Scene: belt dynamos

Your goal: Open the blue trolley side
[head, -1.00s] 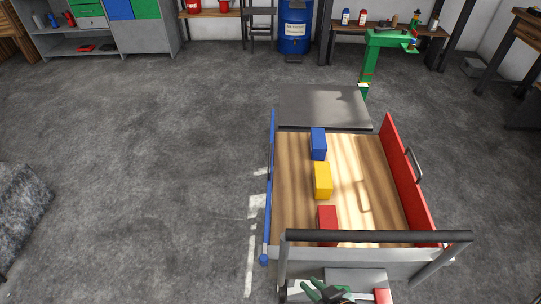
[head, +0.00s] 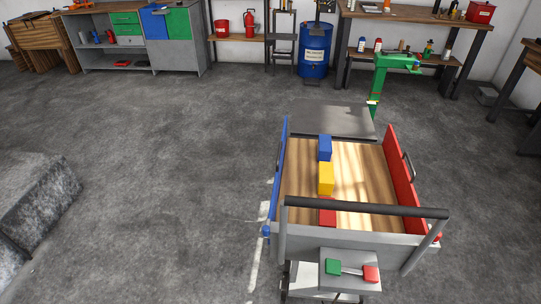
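The trolley stands right of centre in the head view, with a wooden bed (head: 300,180). Its blue side (head: 277,172) is on the left and stands upright along the bed's edge. The red side (head: 399,172) on the right is also up and leans slightly outward, with a dark handle. A blue block (head: 325,148), a yellow block (head: 326,178) and a red block (head: 327,211) stand in a row on the bed. Neither of my grippers shows in this view.
A dark push bar (head: 365,209) crosses the trolley's near end, above a box with green and red buttons (head: 350,270). A green crane-like post (head: 380,85) stands behind the trolley. A grey block (head: 35,205) lies at the left. The floor between is clear.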

